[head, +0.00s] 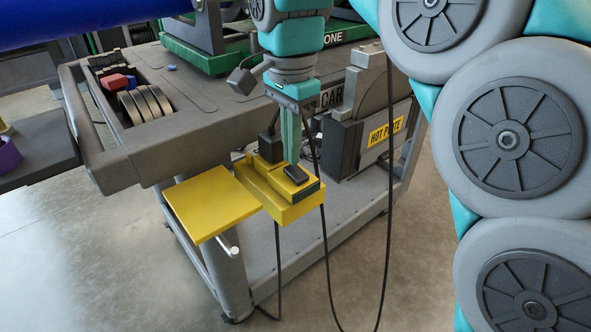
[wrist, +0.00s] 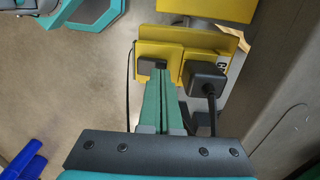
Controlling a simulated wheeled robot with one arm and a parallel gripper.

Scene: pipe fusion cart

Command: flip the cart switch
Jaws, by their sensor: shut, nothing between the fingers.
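The cart switch is a small black rocker (head: 296,175) on a yellow box (head: 283,210) at the side of the grey cart (head: 195,140). It also shows in the wrist view (wrist: 148,67), partly hidden by my fingertips. A black plug (head: 271,149) sits in the same box beside the switch, and it is right of my fingers in the wrist view (wrist: 207,80). My gripper (head: 291,158) is shut and empty, its green fingers pointing down at the box just behind the switch. In the wrist view the fingertips (wrist: 161,75) overlap the switch's lower edge; I cannot tell if they touch.
A yellow plate (head: 212,203) juts out left of the box. Black cables (head: 325,240) hang down in front of the cart. A grey unit labelled HOT PLATE (head: 350,150) stands to the right. Open floor (head: 410,270) lies at the lower right.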

